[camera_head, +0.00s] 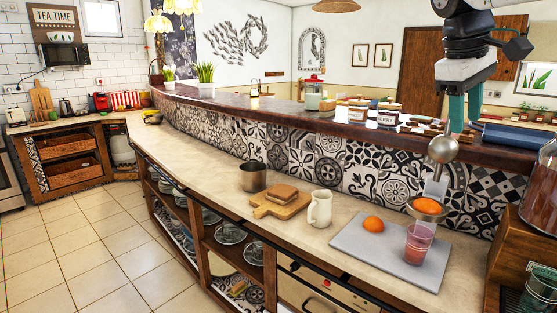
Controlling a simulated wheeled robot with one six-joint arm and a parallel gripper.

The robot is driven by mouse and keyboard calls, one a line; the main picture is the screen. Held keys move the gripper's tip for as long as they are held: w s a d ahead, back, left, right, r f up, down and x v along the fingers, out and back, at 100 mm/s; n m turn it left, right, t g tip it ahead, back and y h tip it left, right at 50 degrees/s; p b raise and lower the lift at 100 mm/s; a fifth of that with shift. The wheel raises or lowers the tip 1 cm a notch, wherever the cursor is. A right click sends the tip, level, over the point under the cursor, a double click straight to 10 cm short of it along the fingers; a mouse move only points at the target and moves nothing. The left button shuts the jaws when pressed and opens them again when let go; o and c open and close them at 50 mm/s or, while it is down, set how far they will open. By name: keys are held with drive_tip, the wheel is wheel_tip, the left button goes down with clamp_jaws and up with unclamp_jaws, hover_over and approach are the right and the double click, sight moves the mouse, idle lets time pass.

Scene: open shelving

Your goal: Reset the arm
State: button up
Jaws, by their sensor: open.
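My gripper (465,118) hangs down at the upper right, in front of the raised bar top. Its teal fingers are apart and I see nothing held between them. Below and slightly left of it stands a metal juicer (443,150) with a round, ball-like top. An orange piece (427,206) sits in the juicer's bowl. I cannot tell from this view how far the fingers are from the ball.
A grey board (375,250) on the counter holds an orange (373,224) and a glass (417,243) with reddish content. A white pitcher (319,208), bread on a wooden board (273,210) and a metal pot (253,176) stand left.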

drive_tip(key=s+a+f+m+y, duration=0.1)
drive_tip(key=s+a+f+m, duration=0.1)
drive_tip(key=s+f, duration=0.9)
drive_tip(key=s+a+f+m+y, duration=0.2)
drive_tip(key=s+a+f, duration=0.3)
drive_tip(key=s+f, duration=0.6)
drive_tip(key=shift+s+a+m, duration=0.3)
drive_tip(key=shift+s+m, duration=0.4)
drive_tip(key=shift+s, duration=0.3)
